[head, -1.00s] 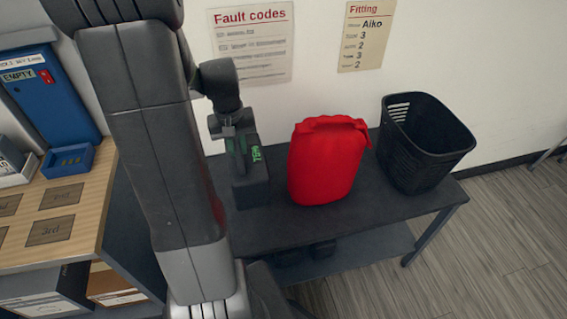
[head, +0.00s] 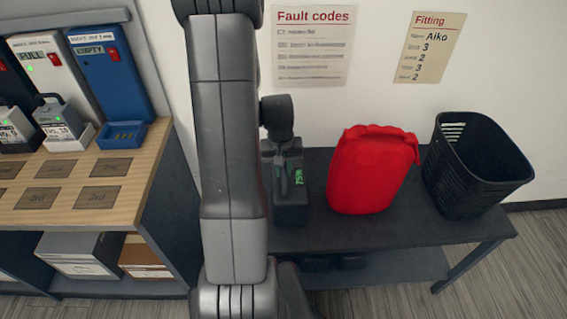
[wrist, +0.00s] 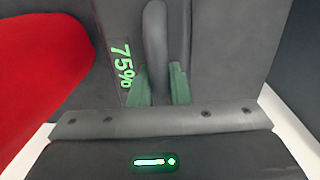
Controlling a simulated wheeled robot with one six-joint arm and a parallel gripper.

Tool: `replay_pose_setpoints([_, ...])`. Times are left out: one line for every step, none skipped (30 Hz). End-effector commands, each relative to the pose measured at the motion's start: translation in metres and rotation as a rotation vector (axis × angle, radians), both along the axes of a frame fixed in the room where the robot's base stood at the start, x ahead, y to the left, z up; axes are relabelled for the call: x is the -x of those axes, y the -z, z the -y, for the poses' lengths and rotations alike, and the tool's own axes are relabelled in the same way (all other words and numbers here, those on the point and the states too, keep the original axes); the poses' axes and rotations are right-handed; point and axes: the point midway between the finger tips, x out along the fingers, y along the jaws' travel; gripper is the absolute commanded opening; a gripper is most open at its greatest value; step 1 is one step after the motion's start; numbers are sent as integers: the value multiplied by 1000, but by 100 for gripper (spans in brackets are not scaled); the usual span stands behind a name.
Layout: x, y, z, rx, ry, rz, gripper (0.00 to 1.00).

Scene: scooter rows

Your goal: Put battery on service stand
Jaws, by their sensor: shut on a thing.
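The battery (head: 290,210) is a dark block with a green 75% readout, upright at the left part of the dark bench (head: 395,238). I cannot tell whether its base touches the bench top. My gripper (head: 284,175) is above it, shut on its top handle. In the wrist view the green-tipped fingers (wrist: 159,85) close on both sides of the grey handle, and the battery's readout (wrist: 121,65) shows beside them. My arm hides the bench's left end. No place labelled as the service stand can be read.
A red bag-like container (head: 370,170) stands close to the battery's right, then a black basket (head: 475,165). At left a wooden counter (head: 125,170) has dark marked plates, a blue EMPTY unit (head: 110,75) and a white FULL unit (head: 48,75).

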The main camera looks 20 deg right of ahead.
Motion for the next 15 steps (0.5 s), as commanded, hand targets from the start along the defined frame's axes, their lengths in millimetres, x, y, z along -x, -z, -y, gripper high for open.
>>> replay_pose_setpoints([-1, -1, 0, 2, -1, 4, 0])
replay_pose_setpoints([-1, -1, 0, 2, -1, 5, 0])
replay_pose_setpoints([-1, -2, 0, 2, 0, 5, 0])
replay_pose_setpoints([-1, -2, 0, 2, 0, 5, 0])
replay_pose_setpoints([-1, -2, 0, 2, 0, 5, 0])
replay_pose_setpoints([-1, -2, 0, 2, 0, 5, 0])
replay_pose_setpoints([-1, -1, 0, 2, 0, 5, 0])
replay_pose_setpoints([-1, -1, 1, 2, 0, 5, 0])
replay_pose_setpoints([-1, 0, 0, 2, 0, 5, 0])
replay_pose_setpoints([-1, 1, 1, 2, 0, 5, 0])
replay_pose_setpoints([-1, 2, 0, 2, 0, 5, 0])
replay_pose_setpoints([0, 2, 0, 0, 0, 2, 25])
replay_pose_setpoints([0, 2, 0, 0, 0, 2, 30])
replay_pose_setpoints([0, 2, 0, 0, 0, 2, 36])
replay_pose_setpoints([0, 2, 0, 0, 0, 2, 39])
